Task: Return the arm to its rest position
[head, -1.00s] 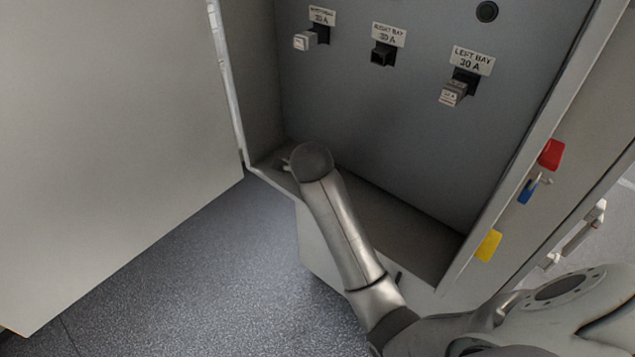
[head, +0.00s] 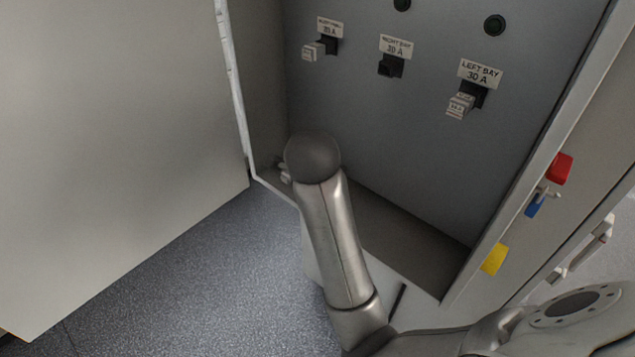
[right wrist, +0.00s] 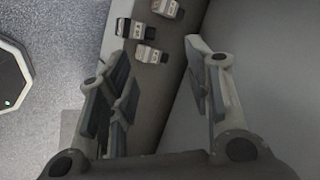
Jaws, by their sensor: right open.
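My right arm comes in from the lower right of the head view and reaches over the lower front of an open grey cabinet (head: 400,130). Its rounded dark joint hides most of the right gripper; only a small pale part shows just left of that joint, near the cabinet's left corner. In the right wrist view the right gripper (right wrist: 158,66) has its fingers spread wide, with nothing held between them. My left gripper is in neither view.
Plugs sit in the left-hand socket (head: 325,45) and the LEFT BAY socket (head: 470,97); the RIGHT BAY socket (head: 391,66) looks empty. Several labelled blocks (right wrist: 150,53) lie beyond the fingers. A cabinet door (head: 110,130) stands open at left. Red (head: 559,168) and yellow (head: 494,259) tags hang right.

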